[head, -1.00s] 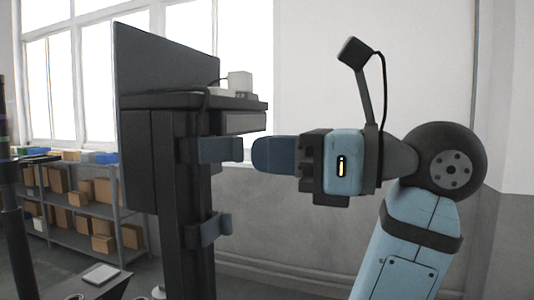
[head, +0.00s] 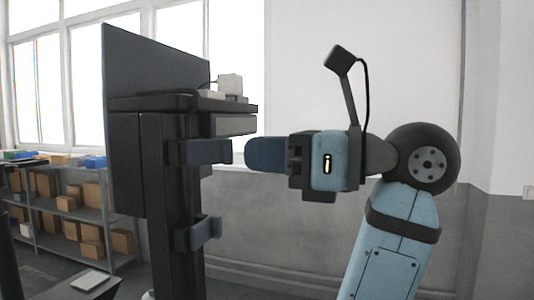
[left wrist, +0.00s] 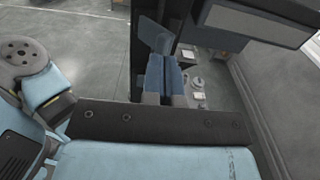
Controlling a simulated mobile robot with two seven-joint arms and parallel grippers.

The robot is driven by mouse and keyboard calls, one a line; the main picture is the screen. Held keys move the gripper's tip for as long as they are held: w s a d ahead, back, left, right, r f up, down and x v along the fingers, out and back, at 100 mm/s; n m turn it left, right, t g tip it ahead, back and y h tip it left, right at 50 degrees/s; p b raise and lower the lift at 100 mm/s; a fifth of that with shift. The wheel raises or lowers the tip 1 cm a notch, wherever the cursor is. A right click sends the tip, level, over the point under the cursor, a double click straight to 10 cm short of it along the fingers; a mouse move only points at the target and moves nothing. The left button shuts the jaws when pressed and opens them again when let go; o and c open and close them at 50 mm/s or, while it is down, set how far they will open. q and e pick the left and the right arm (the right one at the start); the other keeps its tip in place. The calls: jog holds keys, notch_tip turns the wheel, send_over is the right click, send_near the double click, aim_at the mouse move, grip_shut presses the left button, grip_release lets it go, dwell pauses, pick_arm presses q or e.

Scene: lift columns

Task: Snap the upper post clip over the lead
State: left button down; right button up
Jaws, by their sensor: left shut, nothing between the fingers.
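The upper post clip (head: 208,152) is a dark grey-blue bracket on the dark post (head: 160,200). The black lead (head: 198,112) comes off the top shelf and runs down to the clip. Whether it lies inside the clip, and whether the clip is closed over it, I cannot tell. My left gripper (head: 250,154) is shut and empty at clip height. Its blue fingertips point at the clip, with a small gap showing in the head view. In the left wrist view the fingers (left wrist: 165,78) lie together, with a grey-blue clip part (left wrist: 160,42) just beyond. My right gripper is not in view.
A lower clip (head: 205,232) sits further down the post. A dark panel (head: 150,95) and a shelf (head: 185,101) with a white box (head: 230,84) top the post. Racks of cartons (head: 70,210) stand behind on the left. The space below my gripper is clear.

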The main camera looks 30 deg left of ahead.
pick_arm(q)
jog(key=shift+x, duration=1.1)
jog(key=shift+w+a, duration=0.1)
jog(key=shift+b+v, duration=0.4)
jog(key=shift+v, duration=0.5)
jog(key=v, duration=0.5)
jog(key=shift+f, duration=0.1)
